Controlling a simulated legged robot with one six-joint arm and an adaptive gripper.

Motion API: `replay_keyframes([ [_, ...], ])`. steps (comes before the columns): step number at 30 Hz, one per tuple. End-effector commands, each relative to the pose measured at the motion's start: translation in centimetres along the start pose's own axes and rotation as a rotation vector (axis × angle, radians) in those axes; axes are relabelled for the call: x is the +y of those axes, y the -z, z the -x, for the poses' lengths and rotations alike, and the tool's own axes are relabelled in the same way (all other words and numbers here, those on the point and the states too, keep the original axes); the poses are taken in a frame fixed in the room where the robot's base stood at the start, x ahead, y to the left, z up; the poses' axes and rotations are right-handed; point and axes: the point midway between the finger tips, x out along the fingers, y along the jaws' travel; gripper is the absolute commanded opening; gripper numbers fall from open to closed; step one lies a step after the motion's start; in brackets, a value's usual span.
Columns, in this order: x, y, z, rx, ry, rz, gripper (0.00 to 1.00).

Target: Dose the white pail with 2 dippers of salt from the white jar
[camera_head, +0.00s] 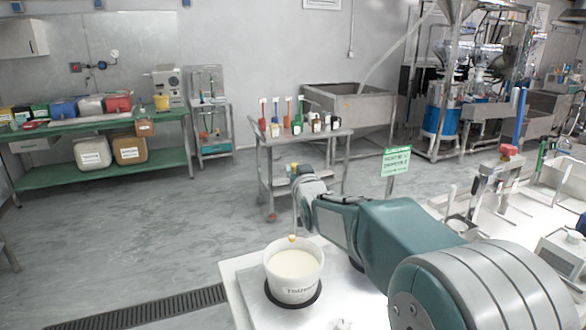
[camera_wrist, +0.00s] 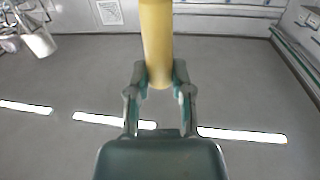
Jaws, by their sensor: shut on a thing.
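The white pail (camera_head: 293,285) stands upright on a dark round pad at the near end of a white bench. It has dark lettering and pale contents. My gripper (camera_head: 300,178) is above and behind it. In the wrist view my gripper (camera_wrist: 160,82) is shut on a yellow handle (camera_wrist: 157,40), which I take for the dipper's. In the head view a thin rod hangs from the gripper towards the pail, with a small orange-yellow end (camera_head: 292,238) at the pail's far rim. I cannot tell whether it touches or holds salt. I cannot identify the white jar.
A metal cart (camera_head: 300,138) behind carries several small jars and upright coloured handles. A green sign (camera_head: 396,160) stands right of it. A green bench (camera_head: 95,125) with tubs is at the left. My arm hides part of the white bench.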

Motion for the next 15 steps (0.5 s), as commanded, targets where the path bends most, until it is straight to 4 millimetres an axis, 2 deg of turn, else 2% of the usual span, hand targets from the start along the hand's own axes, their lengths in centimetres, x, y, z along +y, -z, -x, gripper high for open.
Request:
replay_keyframes([
  [9, -0.2, 0.0, 0.1, -0.001, 0.0, 0.004, 0.0],
  [15, 0.8, -0.4, 0.9, 0.04, -0.004, -0.043, 0.0],
])
